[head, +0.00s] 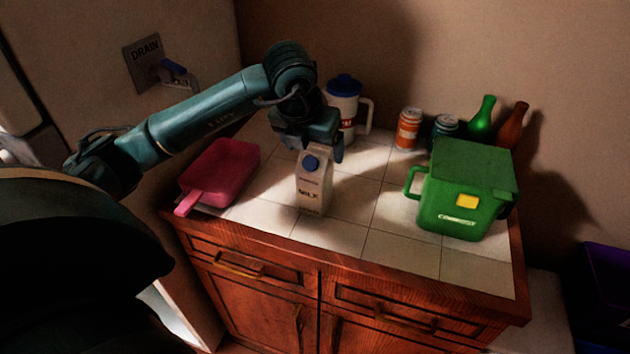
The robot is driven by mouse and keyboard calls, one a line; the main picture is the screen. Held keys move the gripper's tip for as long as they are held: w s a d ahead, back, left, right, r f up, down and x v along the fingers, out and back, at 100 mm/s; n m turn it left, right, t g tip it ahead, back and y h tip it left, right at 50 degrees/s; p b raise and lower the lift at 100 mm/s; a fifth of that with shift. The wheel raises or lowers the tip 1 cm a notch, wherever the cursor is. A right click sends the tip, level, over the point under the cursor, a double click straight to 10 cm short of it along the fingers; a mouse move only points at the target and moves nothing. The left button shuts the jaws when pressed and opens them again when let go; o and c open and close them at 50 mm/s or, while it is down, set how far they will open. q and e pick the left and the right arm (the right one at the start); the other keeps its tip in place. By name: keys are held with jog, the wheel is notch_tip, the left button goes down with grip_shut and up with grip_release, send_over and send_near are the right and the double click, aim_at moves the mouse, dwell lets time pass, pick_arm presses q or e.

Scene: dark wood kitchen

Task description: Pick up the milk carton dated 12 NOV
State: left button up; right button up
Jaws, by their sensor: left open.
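A white milk carton (313,187) with a blue cap and the word MILK stands upright on the tiled counter (385,242), near its front edge. Its date cannot be read at this size. My left gripper (318,150) is open at the top of the carton, with a finger showing on the right side. I cannot tell whether the fingers touch the carton. The carton's top is partly hidden by the gripper. My right gripper is not in view.
A pink lidded pan or box (222,170) lies left of the carton. A white jug with a blue lid (345,98) stands behind the gripper. Cans (408,130), bottles (481,117) and a green compost bin (462,195) stand to the right. Tiles between carton and bin are clear.

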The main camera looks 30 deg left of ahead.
aim_at(314, 153)
pick_arm(q)
jog(key=p+x, duration=0.1)
jog(key=x, duration=0.4)
jog(key=shift+f, duration=0.15)
jog(key=shift+s, duration=0.1)
jog(key=shift+c, duration=0.2)
grip_shut()
dwell(0.4)
